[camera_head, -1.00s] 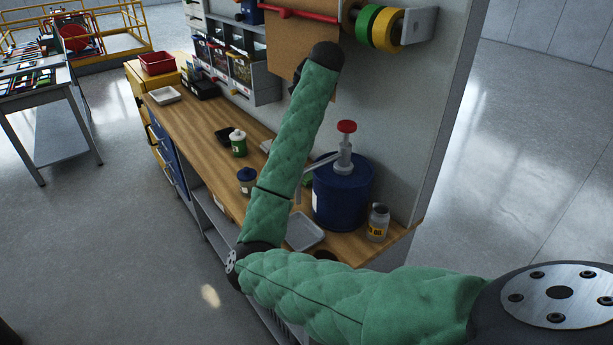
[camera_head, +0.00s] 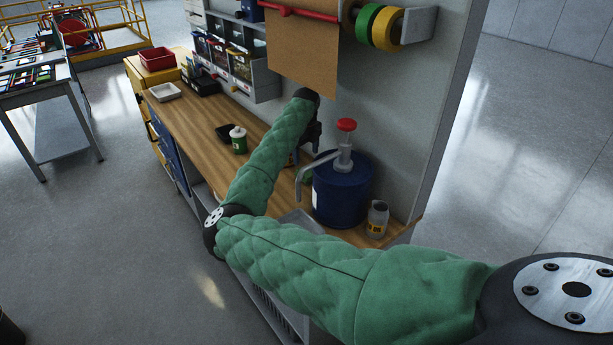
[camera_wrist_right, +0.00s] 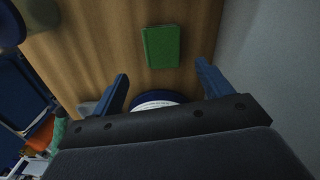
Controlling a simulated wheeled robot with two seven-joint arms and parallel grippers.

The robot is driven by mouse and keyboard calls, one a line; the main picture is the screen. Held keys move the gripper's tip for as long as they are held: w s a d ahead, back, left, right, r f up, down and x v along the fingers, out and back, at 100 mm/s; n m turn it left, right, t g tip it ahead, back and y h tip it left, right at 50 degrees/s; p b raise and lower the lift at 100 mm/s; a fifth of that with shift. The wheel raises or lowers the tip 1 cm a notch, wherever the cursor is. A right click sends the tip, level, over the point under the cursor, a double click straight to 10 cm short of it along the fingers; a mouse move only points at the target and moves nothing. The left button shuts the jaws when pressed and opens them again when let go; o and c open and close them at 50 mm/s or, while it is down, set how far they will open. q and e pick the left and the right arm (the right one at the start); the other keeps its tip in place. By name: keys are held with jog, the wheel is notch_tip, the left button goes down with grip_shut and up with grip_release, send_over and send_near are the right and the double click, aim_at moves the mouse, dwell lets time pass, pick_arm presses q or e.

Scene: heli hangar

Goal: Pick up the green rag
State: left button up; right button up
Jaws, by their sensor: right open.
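The green rag (camera_wrist_right: 161,46) is a small folded rectangle lying flat on the wooden worktop in the right wrist view. My right gripper (camera_wrist_right: 164,76) is open, with its two blue fingers apart and nothing between them. The rag lies ahead of the fingertips, apart from them and roughly in line with the gap. In the head view my right gripper (camera_head: 312,135) is above the workbench, close to the back panel, left of the blue drum. I cannot make out the rag clearly there, as my arm covers that area. My left gripper is not in view.
The blue drum (camera_head: 341,192) with a red-topped pump stands close to the right of my gripper. A small jar (camera_head: 377,219) stands beside it. A green and white bottle (camera_head: 238,140) is farther along the worktop (camera_head: 190,130). Brown paper (camera_head: 302,62) hangs above.

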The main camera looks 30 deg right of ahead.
aim_at(307, 175)
jog(key=shift+m, duration=0.7)
jog(key=shift+f, duration=0.1)
jog(key=shift+f+p, duration=0.6)
jog(key=shift+f, duration=0.6)
jog(key=f+p, duration=0.2)
jog(key=f, duration=0.1)
jog(key=shift+w+d+f+p, duration=0.15)
jog(key=shift+d+f+p, duration=0.1)
jog(key=shift+f+p, duration=0.15)
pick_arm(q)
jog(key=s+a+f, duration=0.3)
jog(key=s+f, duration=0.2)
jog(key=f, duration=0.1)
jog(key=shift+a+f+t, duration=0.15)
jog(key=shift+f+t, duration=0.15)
pick_arm(e)
jog(key=shift+f, duration=0.7)
jog(key=c, duration=1)
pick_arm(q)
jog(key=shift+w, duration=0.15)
pick_arm(e)
jog(key=shift+c, duration=0.3)
pick_arm(q)
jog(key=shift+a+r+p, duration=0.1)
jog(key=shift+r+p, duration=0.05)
jog(key=shift+p, duration=0.15)
pick_arm(e)
jog(key=shift+r, duration=0.1)
